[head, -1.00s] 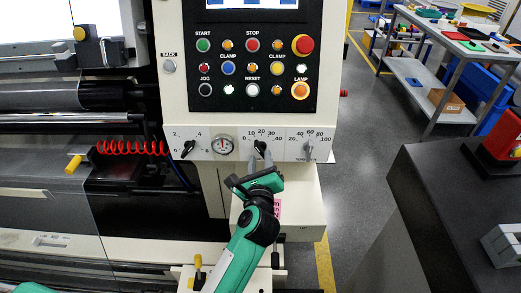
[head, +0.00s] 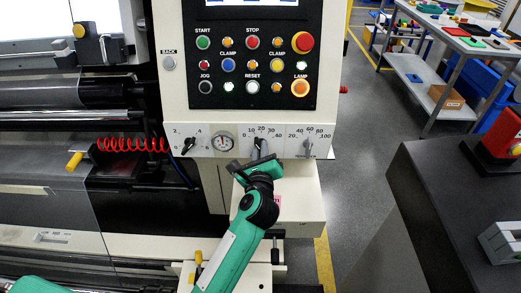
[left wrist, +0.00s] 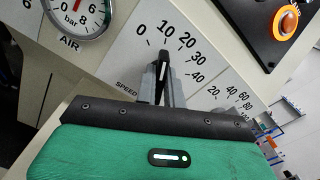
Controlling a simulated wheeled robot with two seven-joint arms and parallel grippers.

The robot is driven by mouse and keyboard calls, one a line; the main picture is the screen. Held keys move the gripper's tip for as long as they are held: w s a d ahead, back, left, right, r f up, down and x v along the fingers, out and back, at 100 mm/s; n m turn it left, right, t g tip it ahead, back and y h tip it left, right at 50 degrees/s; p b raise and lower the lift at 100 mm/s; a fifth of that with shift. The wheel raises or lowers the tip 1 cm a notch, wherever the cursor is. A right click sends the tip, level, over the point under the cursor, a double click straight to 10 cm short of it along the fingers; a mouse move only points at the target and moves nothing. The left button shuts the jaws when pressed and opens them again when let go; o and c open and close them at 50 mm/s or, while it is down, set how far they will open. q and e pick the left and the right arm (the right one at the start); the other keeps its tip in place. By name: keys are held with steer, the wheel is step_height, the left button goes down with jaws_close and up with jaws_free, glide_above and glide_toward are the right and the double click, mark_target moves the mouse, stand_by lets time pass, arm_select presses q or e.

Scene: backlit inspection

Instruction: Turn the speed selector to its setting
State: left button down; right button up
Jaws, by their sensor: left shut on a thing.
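The speed selector (left wrist: 163,70) is a black knob with a light pointer line, in the middle of the left wrist view. Its dial runs from 0 to 40, and the pointer appears to aim near 10. In the head view the speed selector (head: 259,144) is mostly covered by my gripper, on the pale strip below the button panel. My left gripper (head: 260,151) is shut on it from the front; its grey fingers (left wrist: 163,84) sit on both sides of the knob. My right gripper is not in view.
An air gauge (head: 223,144) and another knob (head: 188,146) are left of the selector. A third knob (head: 308,147) is close on its right. The button panel (head: 254,98) is above. A dark bench (head: 440,190) stands at the right, beyond open floor.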

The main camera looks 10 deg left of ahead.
arm_select(q)
steer(key=shift+d+m+p, duration=0.1)
steer(key=shift+m+p, duration=2.8)
steer(key=shift+p, duration=0.1)
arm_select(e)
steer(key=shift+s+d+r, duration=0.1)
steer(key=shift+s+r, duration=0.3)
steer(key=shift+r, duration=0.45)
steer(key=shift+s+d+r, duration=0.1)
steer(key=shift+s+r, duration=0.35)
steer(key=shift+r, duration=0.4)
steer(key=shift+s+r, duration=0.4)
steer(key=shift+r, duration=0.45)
arm_select(q)
steer(key=c, duration=1.5)
jaws_free()
